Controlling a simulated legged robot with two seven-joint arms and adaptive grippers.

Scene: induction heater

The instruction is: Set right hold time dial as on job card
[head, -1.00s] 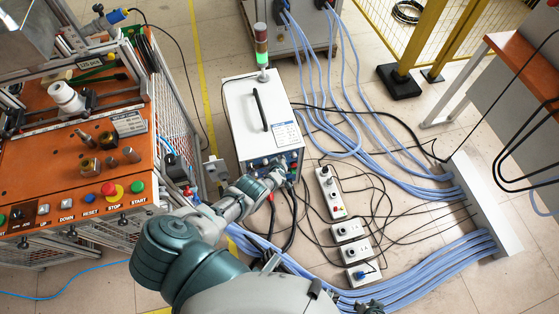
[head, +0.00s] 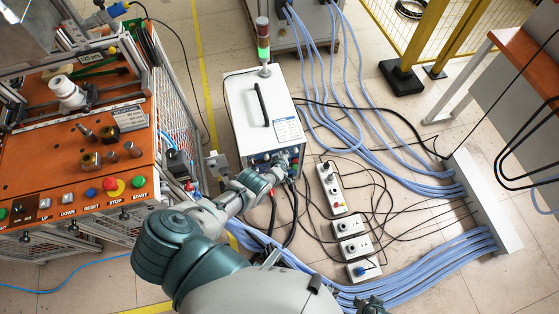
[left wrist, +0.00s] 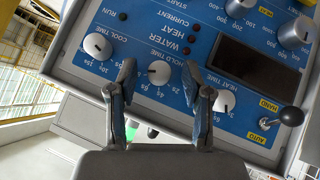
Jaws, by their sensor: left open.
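The hold time dial (left wrist: 159,73) is a round white knob on the heater's blue panel, with a scale in seconds around it. The left wrist view shows the panel tilted and roughly upside down; the knob's exact setting is too small to read. My left gripper (left wrist: 158,77) is open, its fingers on either side of this dial; contact is not clear.
The cool time dial (left wrist: 97,46) and heat time dial (left wrist: 224,101) flank the hold dial. A black lever switch (left wrist: 290,116) and dark display (left wrist: 250,62) are near. Cables and small control boxes (head: 354,247) lie on the floor. An orange bench (head: 60,165) stands left.

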